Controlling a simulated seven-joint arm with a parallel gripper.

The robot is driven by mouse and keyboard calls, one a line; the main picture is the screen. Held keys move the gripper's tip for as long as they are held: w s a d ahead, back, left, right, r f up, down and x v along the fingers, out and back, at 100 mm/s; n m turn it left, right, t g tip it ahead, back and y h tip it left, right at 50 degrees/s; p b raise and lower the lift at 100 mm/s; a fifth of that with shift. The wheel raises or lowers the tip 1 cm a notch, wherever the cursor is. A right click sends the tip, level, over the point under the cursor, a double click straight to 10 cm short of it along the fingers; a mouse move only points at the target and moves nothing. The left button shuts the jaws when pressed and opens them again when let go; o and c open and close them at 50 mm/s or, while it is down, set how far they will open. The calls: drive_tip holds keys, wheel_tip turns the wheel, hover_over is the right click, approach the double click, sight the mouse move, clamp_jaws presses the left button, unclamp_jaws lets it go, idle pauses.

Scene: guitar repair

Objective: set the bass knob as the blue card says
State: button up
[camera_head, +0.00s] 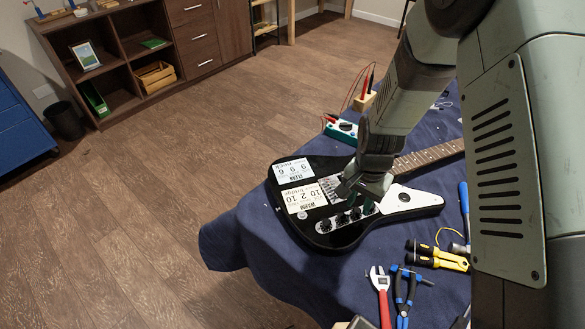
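A black electric guitar (285,222) lies on a blue cloth, with its neck running up to the right. A row of dark knobs sits on its light control plate, including one at the left end (325,225) and one beside it (342,219). I cannot read any knob labels or settings. A bluish-white card (293,171) with large digits, seemingly 9 9 6, lies on the body. A cream card (305,198), seemingly 10 2 10, lies below it. My gripper (360,205) points down at the right-hand knobs. Its fingertips are close to them; contact and finger gap are unclear.
The blue cloth (240,238) covers the bench. Red-handled wrench (381,292), blue-handled pliers (404,296) and yellow-black tools (438,257) lie at the front right. A green meter (341,131) with leads and a wooden block (364,101) stand behind the guitar.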

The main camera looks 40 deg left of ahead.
drive_tip(key=shift+f, duration=1.4)
idle(0.4)
drive_tip(key=shift+r, duration=0.15)
idle(0.5)
drive_tip(key=c, duration=0.5)
drive_tip(key=m, duration=1.2)
drive_tip(key=o, duration=0.5)
